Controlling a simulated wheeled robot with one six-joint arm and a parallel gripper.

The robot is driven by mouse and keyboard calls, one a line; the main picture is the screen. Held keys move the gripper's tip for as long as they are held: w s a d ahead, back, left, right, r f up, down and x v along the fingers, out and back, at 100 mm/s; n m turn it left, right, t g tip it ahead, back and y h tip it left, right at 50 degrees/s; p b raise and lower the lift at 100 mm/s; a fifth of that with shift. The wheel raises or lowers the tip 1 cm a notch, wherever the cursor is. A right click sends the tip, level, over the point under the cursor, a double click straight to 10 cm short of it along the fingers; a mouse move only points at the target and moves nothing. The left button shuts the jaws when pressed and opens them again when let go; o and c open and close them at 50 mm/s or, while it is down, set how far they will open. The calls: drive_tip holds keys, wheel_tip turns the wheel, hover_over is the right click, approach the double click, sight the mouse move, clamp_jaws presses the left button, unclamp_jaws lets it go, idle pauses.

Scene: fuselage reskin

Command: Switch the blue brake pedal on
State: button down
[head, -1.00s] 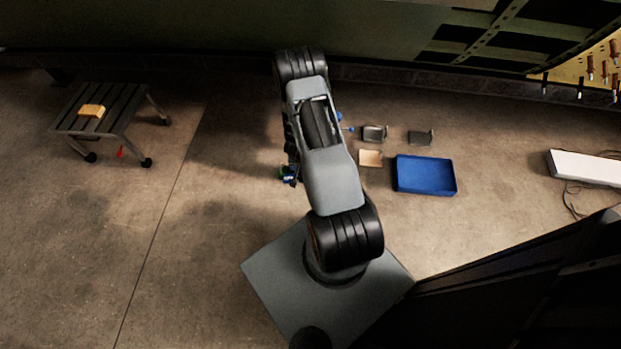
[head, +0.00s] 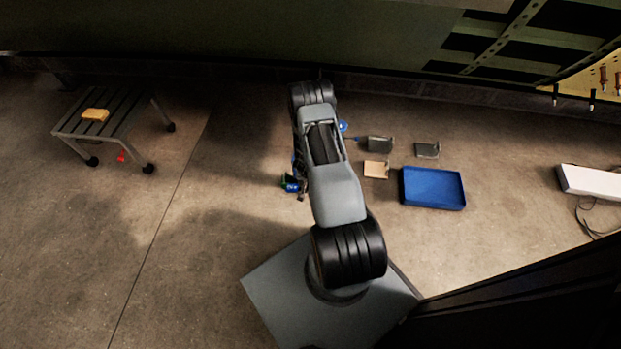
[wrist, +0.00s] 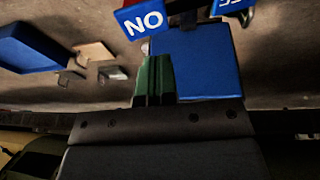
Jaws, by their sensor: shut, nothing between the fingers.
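The blue brake pedal (wrist: 210,65) is a flat blue plate in the middle of the wrist view. A blue label (wrist: 142,18) at its upper left has white letters that read NO as seen, which is ON upside down. A second blue label (wrist: 232,5) is cut off at the top edge. My gripper (wrist: 153,62) is shut and empty; its green fingers stand at the plate's left edge, their tips just below the first label. I cannot tell whether they touch the pedal. In the head view my arm hides most of this area; small blue and green parts show left of it.
A blue tray (head: 433,202) lies right of my arm, with a beige block (head: 377,169) and two grey blocks (head: 380,144) (head: 427,150) near it. A slatted stool (head: 75,128) carrying a yellow block (head: 95,115) stands left.

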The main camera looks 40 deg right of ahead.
drive_tip(key=shift+s+d+f+b, duration=0.15)
drive_tip(key=shift+f+b, duration=0.2)
drive_tip(key=shift+f, duration=0.45)
drive_tip(key=shift+d+f+b, duration=0.15)
drive_tip(key=shift+f+b, duration=0.2)
drive_tip(key=shift+f, duration=0.5)
drive_tip(key=shift+s+d+f+b, duration=0.15)
drive_tip(key=shift+f+b, duration=0.2)
drive_tip(key=shift+f, duration=0.45)
drive_tip(key=shift+s+d+f, duration=0.2)
drive_tip(key=shift+d+f, duration=0.05)
drive_tip(key=shift+f, duration=0.05)
drive_tip(key=shift+s+d+f+b, duration=0.25)
drive_tip(key=shift+f+b, duration=0.1)
drive_tip(key=shift+f, duration=0.1)
drive_tip(key=shift+s+d+f+b, duration=0.2)
drive_tip(key=shift+f+b, duration=0.1)
drive_tip(key=shift+f, duration=0.25)
drive_tip(key=r+p, duration=0.2)
drive_tip(key=r, duration=0.1)
drive_tip(key=r+p, duration=0.1)
drive_tip(key=shift+s+d+r+p, duration=0.25)
drive_tip(key=shift+d+r+p, duration=0.05)
drive_tip(key=shift+r+p, duration=0.1)
drive_tip(key=s+r+p, duration=0.3)
drive_tip(key=s+r, duration=0.1)
drive_tip(key=r, duration=0.4)
drive_tip(key=shift+s+d+r, duration=0.15)
drive_tip(key=shift+s+d, duration=0.15)
